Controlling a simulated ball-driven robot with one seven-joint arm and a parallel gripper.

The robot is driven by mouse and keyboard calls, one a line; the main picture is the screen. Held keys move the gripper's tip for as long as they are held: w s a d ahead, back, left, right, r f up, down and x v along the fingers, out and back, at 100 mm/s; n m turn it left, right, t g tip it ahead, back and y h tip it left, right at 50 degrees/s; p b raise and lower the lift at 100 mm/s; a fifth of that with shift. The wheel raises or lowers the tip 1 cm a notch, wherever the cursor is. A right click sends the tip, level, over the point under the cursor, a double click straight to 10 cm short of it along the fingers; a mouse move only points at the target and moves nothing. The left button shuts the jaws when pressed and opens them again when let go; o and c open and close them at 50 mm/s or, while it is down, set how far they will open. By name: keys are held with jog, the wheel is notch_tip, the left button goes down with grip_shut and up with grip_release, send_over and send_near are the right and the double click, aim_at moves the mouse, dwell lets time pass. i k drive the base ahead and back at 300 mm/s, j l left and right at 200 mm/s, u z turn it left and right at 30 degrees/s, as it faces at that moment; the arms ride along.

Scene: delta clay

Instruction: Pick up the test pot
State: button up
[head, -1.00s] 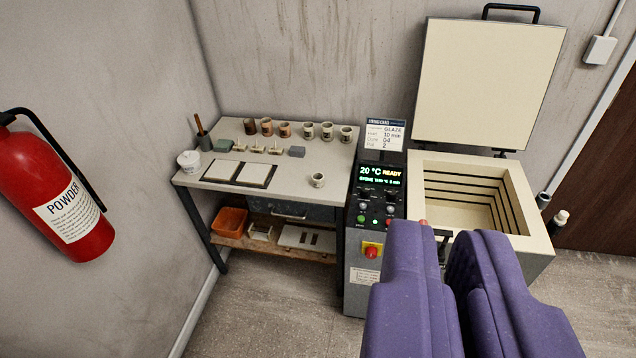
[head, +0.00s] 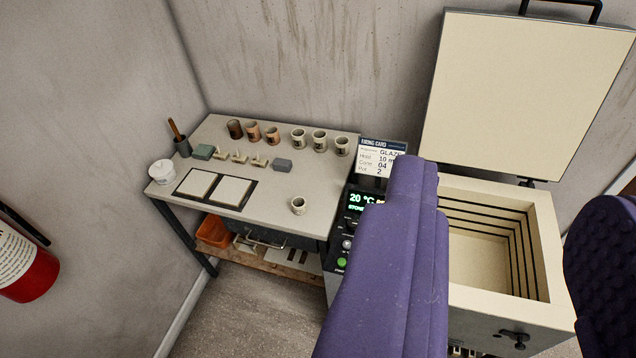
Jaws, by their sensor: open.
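A small pale pot (head: 298,205) stands alone near the front right of the grey worktable (head: 270,214). It looks upright with its open top facing up. More small pots stand in a row at the back: brown ones (head: 253,132) on the left and pale ones (head: 319,141) on the right, some with dark marks. I cannot tell which is the test pot. My gripper (head: 515,185) has two purple fingers spread wide, with nothing between them. It is right of the pots and apart from them. Its left finger hides part of the kiln's control panel.
The open kiln (head: 485,255) stands right of the table, its lid (head: 525,95) raised. Two white tiles (head: 232,191), small stands (head: 239,157), a white tub (head: 162,172) and blocks share the table.

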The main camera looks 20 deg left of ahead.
aim_at(299, 208)
jog(key=i+j, duration=1.25)
jog(key=j, duration=0.15)
jog(key=i+j, duration=0.2)
jog(key=j, duration=0.15)
jog(key=i+j, duration=0.2)
jog(key=j, duration=0.2)
jog(key=i+j+z, duration=0.1)
jog(key=i+j, duration=0.3)
jog(key=j, duration=0.3)
